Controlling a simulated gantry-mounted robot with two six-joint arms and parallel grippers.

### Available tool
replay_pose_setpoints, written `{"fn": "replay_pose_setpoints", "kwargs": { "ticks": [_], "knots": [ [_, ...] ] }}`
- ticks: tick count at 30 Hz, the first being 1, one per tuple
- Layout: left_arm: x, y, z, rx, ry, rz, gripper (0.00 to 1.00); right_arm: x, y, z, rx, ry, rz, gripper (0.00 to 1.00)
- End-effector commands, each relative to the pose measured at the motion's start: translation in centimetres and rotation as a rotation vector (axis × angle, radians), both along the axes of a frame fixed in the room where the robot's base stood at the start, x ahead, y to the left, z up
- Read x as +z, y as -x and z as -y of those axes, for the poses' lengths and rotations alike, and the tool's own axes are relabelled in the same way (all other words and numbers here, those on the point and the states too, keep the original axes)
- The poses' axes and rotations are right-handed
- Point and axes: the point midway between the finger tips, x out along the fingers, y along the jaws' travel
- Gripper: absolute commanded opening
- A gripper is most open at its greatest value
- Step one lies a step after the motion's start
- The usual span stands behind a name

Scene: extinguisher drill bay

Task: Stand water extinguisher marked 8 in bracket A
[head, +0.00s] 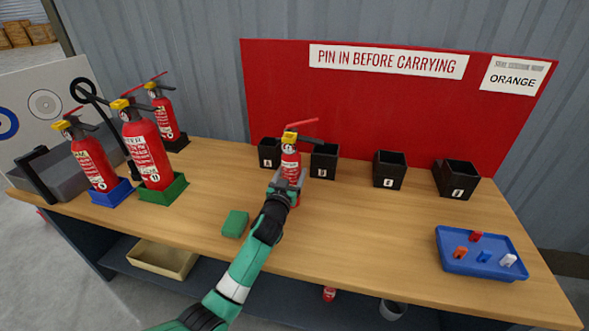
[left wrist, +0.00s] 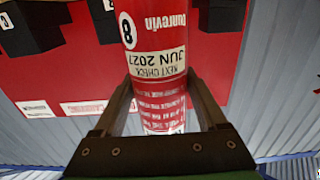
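The red water extinguisher marked 8 (head: 291,160) is upright in front of the red board, with a yellow collar and red lever. My left gripper (head: 287,184) is closed around its lower body. In the left wrist view the extinguisher (left wrist: 158,60) shows its 8 and a "NEXT CHECK JUN 2027" label, upside down, between the two fingers (left wrist: 160,105). Bracket A (head: 268,153) is a black, open-topped box just behind and left of the extinguisher; it looks empty. Whether the extinguisher's base touches the table is hard to tell. My right gripper is not in view.
More black brackets stand right of the extinguisher: one close beside it (head: 324,161), one farther along (head: 389,169) and one at the right (head: 456,179). Other extinguishers stand at left in a blue base (head: 113,194) and green base (head: 163,190). A green block (head: 235,224) and blue tray (head: 481,268) lie in front.

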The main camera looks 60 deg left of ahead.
Motion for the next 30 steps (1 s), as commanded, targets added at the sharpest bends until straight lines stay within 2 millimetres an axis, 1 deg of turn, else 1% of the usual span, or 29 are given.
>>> {"fn": "replay_pose_setpoints", "kwargs": {
  "ticks": [1,5,6,9,13,14,17,30],
  "knots": [
    [0.0,0.0,0.0,0.0,0.0,0.0,0.46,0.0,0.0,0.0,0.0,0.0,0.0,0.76],
    [0.0,0.0,0.0,0.0,0.0,0.0,0.23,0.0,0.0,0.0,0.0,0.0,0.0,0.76],
    [0.0,0.0,0.0,0.0,0.0,0.0,0.16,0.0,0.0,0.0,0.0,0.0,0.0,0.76],
    [0.0,0.0,0.0,0.0,0.0,0.0,0.0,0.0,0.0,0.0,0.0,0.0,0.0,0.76],
    [0.0,0.0,0.0,0.0,0.0,0.0,0.0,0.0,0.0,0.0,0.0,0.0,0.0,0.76],
    [0.5,-0.1,0.0,-0.002,-0.007,0.008,0.0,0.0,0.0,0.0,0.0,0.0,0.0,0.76],
    [0.6,-0.1,0.0,-0.002,-0.007,0.008,0.0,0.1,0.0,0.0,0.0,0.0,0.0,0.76],
    [2.7,-0.1,0.0,-0.002,-0.007,0.008,0.0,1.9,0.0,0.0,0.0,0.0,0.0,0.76]
  ]
}}
